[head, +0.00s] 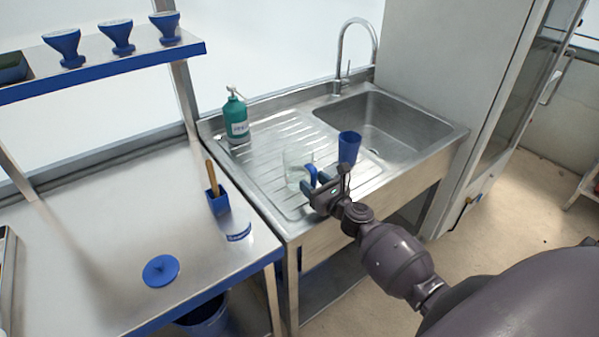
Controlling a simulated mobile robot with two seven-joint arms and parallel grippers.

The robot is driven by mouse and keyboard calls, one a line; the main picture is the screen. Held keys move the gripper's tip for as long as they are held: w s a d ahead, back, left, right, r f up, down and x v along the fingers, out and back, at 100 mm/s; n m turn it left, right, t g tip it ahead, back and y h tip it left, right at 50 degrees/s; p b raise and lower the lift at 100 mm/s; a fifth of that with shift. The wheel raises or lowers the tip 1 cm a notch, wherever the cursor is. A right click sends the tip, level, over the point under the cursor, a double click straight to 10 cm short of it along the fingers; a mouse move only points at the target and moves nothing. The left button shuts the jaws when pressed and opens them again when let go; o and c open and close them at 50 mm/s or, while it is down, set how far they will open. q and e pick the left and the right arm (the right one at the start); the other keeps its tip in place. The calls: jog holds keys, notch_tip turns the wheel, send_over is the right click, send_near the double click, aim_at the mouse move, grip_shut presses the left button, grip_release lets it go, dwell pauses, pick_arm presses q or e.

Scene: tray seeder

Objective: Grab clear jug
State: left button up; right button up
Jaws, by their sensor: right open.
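The clear jug (295,162) stands on the ribbed drainboard of the sink unit. It is see-through with a blue handle (311,175) on its right side. My right gripper (314,184) is open at the jug's near right side, with its fingers by the blue handle. I cannot tell whether the fingers touch the handle. The gripper hides part of the jug's lower right side. My left gripper is not in view.
A blue cup (349,147) stands close behind the right gripper. A green pump bottle (236,117) is at the drainboard's back left. The sink basin (400,120) is at right. A blue lid (161,270) and a blue holder (217,199) are on the left bench.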

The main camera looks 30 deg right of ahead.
jog(key=shift+w, duration=0.3)
grip_shut()
jog(key=shift+r, duration=0.15)
dwell(0.3)
